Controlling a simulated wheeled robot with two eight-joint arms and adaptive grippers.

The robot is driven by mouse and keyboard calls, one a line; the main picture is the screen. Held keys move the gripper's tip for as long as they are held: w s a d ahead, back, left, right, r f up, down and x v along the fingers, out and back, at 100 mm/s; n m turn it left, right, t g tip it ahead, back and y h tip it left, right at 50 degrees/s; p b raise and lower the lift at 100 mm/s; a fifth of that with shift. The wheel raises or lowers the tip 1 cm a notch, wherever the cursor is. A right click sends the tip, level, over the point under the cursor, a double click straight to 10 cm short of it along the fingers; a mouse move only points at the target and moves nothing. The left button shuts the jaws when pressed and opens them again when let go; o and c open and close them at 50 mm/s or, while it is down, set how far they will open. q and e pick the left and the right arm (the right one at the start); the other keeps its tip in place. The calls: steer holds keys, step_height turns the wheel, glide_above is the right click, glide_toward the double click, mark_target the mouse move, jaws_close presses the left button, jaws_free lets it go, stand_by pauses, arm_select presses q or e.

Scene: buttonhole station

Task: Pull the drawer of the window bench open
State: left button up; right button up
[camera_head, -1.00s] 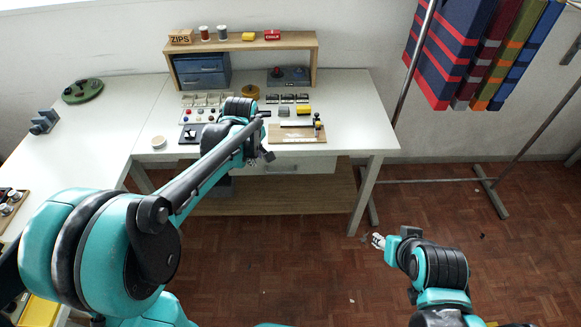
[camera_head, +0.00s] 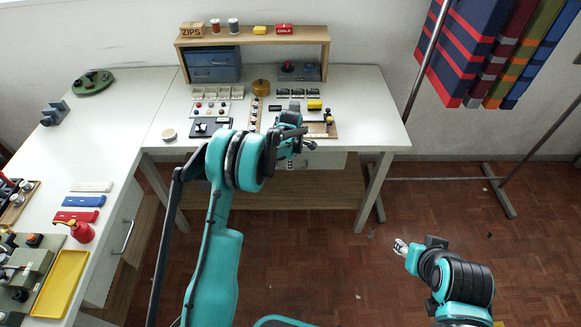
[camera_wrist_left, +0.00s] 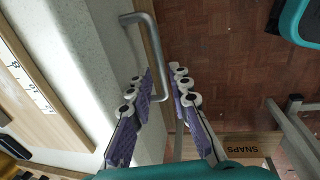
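The back bench (camera_head: 367,100) has a pale drawer (camera_head: 328,160) under its right side. Its grey bar handle (camera_wrist_left: 152,50) shows in the left wrist view. My left gripper (camera_head: 298,146) is at that drawer front. In the left wrist view my left gripper (camera_wrist_left: 168,105) is open, with one purple-padded finger on each side of the handle's near end; I cannot tell whether they touch it. The left bench (camera_head: 100,135) also has a drawer with a handle (camera_head: 124,237). Which one is called the window bench does not show. My right gripper (camera_head: 400,246) hangs over the floor, away from both benches.
A wooden board (camera_wrist_left: 35,80) lies on the bench top beside the left gripper. A box marked SNAPS (camera_wrist_left: 240,149) is low in the wrist view. A cloth rack (camera_head: 480,50) stands at the right. Floor before the back bench is mostly clear.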

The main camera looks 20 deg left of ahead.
arm_select(q)
steer(key=shift+w+f, duration=0.2)
steer(key=shift+f, duration=0.95)
steer(key=shift+c, duration=0.3)
jaws_close()
steer(key=shift+s, duration=0.1)
